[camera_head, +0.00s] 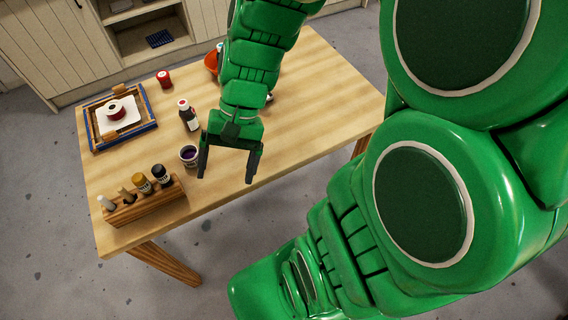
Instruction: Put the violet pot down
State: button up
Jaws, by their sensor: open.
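The violet pot (189,156) is a small white jar with violet inside its open top. It stands upright on the wooden table (310,110), near the front edge. My gripper (227,179) is open, with its two dark fingers pointing down. The left finger is just right of the pot in the picture, and I cannot tell whether it touches. Nothing shows between the fingers.
A wooden rack (146,200) with several bottles and tools is at the front left. A dark bottle (188,114) stands behind the pot. A blue-edged frame (148,122), a red pot (164,79) and an orange bowl (211,62) are farther back. The table's right is clear.

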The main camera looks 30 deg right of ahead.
jog(key=s+d+r+n+t+h, duration=0.1)
jog(key=s+d+r+n+h, duration=0.3)
jog(key=s+d, duration=0.4)
jog(key=shift+s+r+t+h, duration=0.25)
jog(key=shift+r+t+h, duration=0.05)
jog(key=shift+r+h, duration=0.55)
